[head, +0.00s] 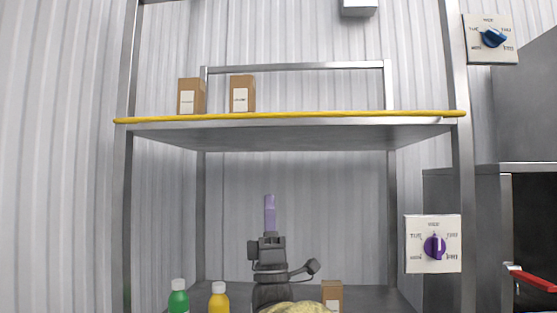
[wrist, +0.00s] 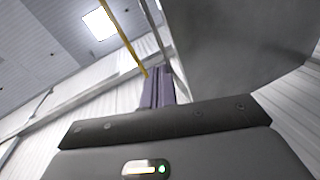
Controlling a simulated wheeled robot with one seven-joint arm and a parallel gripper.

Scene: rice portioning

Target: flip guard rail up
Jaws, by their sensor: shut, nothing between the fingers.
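The yellow guard rail (head: 290,116) runs level along the front edge of the upper shelf, from the left post to the right post. In the wrist view the yellow rail (wrist: 122,35) crosses slantwise beyond my fingertips. My gripper (head: 270,198) points straight up, its purple fingers shut and empty. In the head view it is below the shelf and apart from the rail. The shut fingers also show in the wrist view (wrist: 158,74), near the rail's lower end in the picture; contact cannot be told there.
The upper shelf's underside (head: 300,136) is above my gripper in the picture. Two brown boxes (head: 191,96) (head: 242,93) stand on that shelf. Below are a green bottle (head: 178,298), a yellow bottle (head: 218,299) and another box (head: 332,294). A purple dial (head: 434,246) is at right.

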